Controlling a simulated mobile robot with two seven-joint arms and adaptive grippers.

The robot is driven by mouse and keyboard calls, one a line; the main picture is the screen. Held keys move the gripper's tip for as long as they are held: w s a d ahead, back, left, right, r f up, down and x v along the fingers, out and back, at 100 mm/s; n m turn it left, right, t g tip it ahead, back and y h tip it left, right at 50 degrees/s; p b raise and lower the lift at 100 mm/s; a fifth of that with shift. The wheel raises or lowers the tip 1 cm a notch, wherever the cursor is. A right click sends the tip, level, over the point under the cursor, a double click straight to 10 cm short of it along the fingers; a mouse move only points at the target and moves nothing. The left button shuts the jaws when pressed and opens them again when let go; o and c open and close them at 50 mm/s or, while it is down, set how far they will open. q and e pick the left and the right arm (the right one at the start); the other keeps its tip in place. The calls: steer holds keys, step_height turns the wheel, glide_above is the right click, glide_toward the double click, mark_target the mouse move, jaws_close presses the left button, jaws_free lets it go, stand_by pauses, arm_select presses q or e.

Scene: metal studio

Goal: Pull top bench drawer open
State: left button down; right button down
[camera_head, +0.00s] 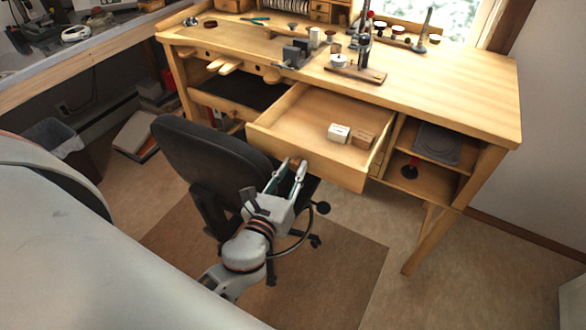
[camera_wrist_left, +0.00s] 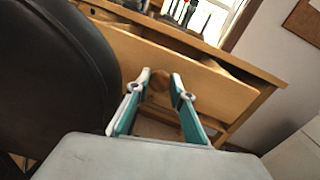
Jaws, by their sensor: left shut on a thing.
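The top bench drawer (camera_head: 290,151) is pulled well out of the wooden workbench (camera_head: 455,85). Two small blocks, one white (camera_head: 338,133) and one brown (camera_head: 362,140), lie inside it. My left gripper (camera_head: 294,165) is at the drawer's front face, shut on its round wooden knob. The knob (camera_wrist_left: 160,80) shows between the fingertips in the left wrist view, against the drawer front (camera_wrist_left: 205,88). In the head view the fingers mostly hide the knob. My right gripper is not in view.
A black chair (camera_head: 205,160) stands just left of my left gripper, close to the drawer. Open shelves (camera_head: 425,170) are right of the drawer. Tools and a small vise (camera_head: 292,55) stand on the bench top.

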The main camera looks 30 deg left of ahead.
arm_select(q)
steer(key=c, duration=1.8)
jaws_free()
steer(key=shift+o, duration=0.2)
steer(key=s+d, duration=0.1)
steer(key=s, duration=1.1)
steer(key=shift+d, duration=0.1)
